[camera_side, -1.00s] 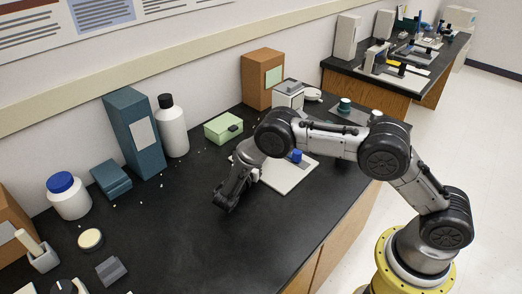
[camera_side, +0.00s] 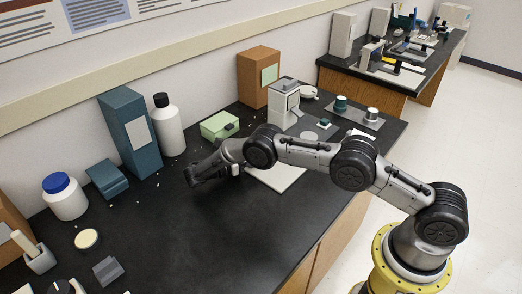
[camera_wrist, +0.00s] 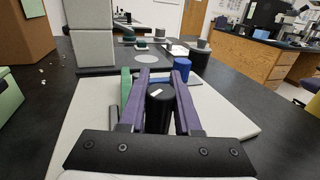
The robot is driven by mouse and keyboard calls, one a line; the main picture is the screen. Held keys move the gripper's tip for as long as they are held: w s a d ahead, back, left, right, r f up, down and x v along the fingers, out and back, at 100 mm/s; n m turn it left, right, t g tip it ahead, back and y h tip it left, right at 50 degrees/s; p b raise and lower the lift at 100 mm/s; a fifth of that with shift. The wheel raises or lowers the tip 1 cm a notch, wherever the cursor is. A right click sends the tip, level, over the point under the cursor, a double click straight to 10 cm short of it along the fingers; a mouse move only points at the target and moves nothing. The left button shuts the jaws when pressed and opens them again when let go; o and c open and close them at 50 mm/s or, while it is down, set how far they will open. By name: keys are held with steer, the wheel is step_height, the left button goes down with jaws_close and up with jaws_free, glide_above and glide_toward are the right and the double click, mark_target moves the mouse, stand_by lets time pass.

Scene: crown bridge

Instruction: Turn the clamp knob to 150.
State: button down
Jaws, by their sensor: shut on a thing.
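A black round knob (camera_wrist: 160,104) with a white mark on top stands between the two purple fingers of my gripper (camera_wrist: 162,84) in the wrist view. The fingers are closed on its sides. A blue cylinder (camera_wrist: 182,68) is just beyond the right finger, and a green upright part (camera_wrist: 126,92) is beside the left finger. These stand over a white plate (camera_wrist: 225,108), which also shows in the side view (camera_side: 278,178). In the side view my arm hides the knob, and the fingertips are not clear. No scale or number is readable.
A grey instrument (camera_side: 285,105) stands behind the plate. A light green box (camera_side: 220,125), a white bottle with a black cap (camera_side: 168,128) and a tall teal box (camera_side: 130,135) line the wall. The black bench's front middle is clear.

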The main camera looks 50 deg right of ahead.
steer(key=shift+s+a+m+g, duration=0.1)
steer(key=shift+m+g, duration=0.2)
steer(key=shift+g, duration=0.2)
steer(key=c, duration=0.6)
jaws_free()
steer(key=shift+r, duration=0.1)
steer(key=shift+r, duration=0.35)
step_height(320, 180, up, 3)
steer(key=shift+f, duration=0.2)
steer(key=s+a+r, duration=0.1)
steer(key=s+r, duration=0.8)
steer(key=s, duration=0.5)
steer(key=shift+a+r, duration=0.25)
steer(key=shift+a, duration=0.1)
